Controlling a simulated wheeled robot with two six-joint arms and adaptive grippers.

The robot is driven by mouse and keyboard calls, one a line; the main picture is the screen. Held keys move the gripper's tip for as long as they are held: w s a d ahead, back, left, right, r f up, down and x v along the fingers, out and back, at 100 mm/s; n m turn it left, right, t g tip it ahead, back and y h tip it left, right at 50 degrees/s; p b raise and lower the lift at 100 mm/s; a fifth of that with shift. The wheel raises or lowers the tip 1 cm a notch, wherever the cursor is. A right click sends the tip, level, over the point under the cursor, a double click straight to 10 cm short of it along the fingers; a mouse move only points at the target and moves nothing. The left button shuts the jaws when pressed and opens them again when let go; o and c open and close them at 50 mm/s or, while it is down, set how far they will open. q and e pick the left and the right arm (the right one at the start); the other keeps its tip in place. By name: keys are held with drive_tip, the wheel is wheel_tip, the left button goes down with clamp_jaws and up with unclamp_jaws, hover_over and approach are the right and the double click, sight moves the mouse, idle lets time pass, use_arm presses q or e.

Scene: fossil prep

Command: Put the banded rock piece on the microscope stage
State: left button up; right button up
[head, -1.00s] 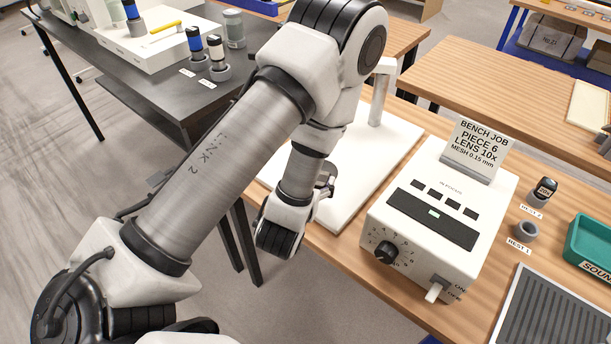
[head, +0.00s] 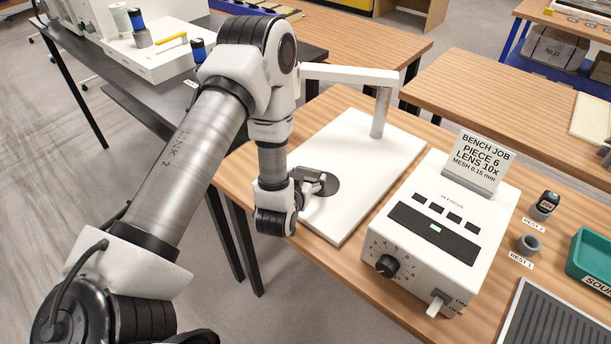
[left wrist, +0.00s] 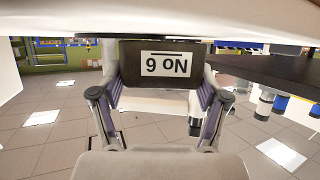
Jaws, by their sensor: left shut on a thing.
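My left gripper (head: 316,182) is at the left end of the white microscope base (head: 365,165), at the dark round stage disc (head: 331,187). It covers part of the disc. In the left wrist view my left gripper (left wrist: 160,95) is shut on a dark brown rock piece (left wrist: 128,74), whose white label reads "9 ON", which is "NO 6" upside down. I cannot make out banding on the face that shows. The head view does not show clearly whether the piece touches the disc. My right gripper is not in view.
The microscope's post (head: 380,112) and white arm (head: 345,75) stand behind my gripper. A white control box (head: 435,235) with a "PIECE 6, LENS 10x" card (head: 477,160) is to the right. Lens rests and a green tray (head: 590,262) lie farther right.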

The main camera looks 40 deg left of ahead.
use_arm(q)
drive_tip(key=o, duration=1.3)
drive_tip(key=shift+f, duration=0.1)
drive_tip(key=shift+o, duration=0.7)
drive_tip(key=shift+w, duration=0.1)
